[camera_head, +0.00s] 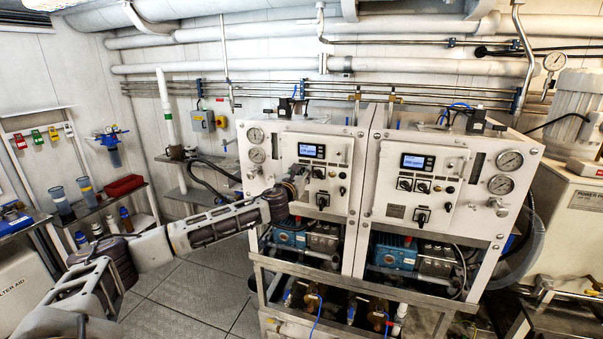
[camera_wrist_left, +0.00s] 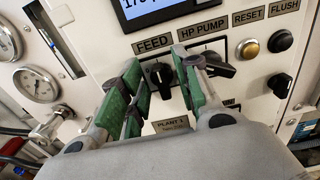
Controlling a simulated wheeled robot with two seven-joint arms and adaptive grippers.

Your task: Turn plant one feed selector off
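The plant one panel (camera_head: 335,150) is the left of two white panels in the head view. In the left wrist view the black FEED selector knob (camera_wrist_left: 161,77) sits under the FEED label (camera_wrist_left: 153,43), above the PLANT 1 label (camera_wrist_left: 171,125). My left gripper (camera_wrist_left: 160,68) has its green-padded fingers apart, one on each side of this knob; I cannot tell whether they touch it. In the head view my left gripper (camera_head: 299,178) is at the panel and hides the FEED knob. My right gripper is in neither view.
The HP PUMP knob (camera_wrist_left: 222,68) is close to the right finger. The RESET button (camera_wrist_left: 249,48) and FLUSH button (camera_wrist_left: 280,41) are farther right. A gauge (camera_wrist_left: 37,84) and pipe fitting are at left. A second panel (camera_head: 418,190) stands to the right.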

